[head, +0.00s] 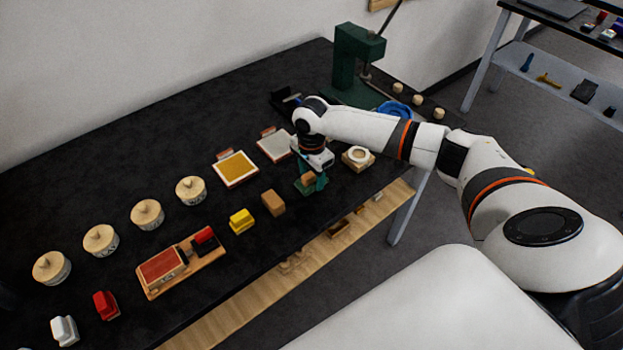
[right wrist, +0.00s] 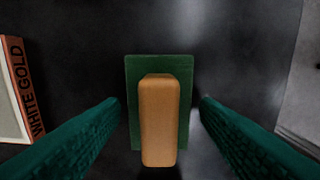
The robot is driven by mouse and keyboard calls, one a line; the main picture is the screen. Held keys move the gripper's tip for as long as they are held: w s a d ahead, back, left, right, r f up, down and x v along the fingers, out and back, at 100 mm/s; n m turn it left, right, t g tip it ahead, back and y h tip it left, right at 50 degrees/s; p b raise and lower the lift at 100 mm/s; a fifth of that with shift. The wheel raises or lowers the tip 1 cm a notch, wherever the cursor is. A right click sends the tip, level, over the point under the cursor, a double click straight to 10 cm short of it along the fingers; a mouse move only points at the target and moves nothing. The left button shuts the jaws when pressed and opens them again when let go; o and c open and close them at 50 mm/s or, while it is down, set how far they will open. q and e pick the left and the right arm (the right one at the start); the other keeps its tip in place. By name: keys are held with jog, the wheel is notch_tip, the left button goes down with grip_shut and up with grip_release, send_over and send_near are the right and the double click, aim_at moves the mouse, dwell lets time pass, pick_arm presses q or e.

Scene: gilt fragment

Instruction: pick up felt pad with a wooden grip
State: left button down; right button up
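The felt pad with a wooden grip (right wrist: 134,100) lies on the black table; its dark green felt shows around a tan wooden block in the right wrist view. In the head view, its brown grip (head: 308,179) shows between the green fingers. My right gripper (right wrist: 160,102) is open, with one finger on each side of the pad and a visible gap at both sides. It points down over the pad in the head view (head: 311,183). My left gripper is not in view.
A tray labelled "WHITE GOLD" (right wrist: 12,95) is left of the pad in the right wrist view. Nearby stand a brown block (head: 273,203), yellow block (head: 241,221), gold tray (head: 236,168) and round white item on a wooden base (head: 358,157). A green press (head: 355,65) stands behind.

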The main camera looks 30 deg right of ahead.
aim_at(311, 173)
jog(key=c, duration=0.7)
notch_tip(311, 173, up, 10)
jog(key=shift+b, duration=0.6)
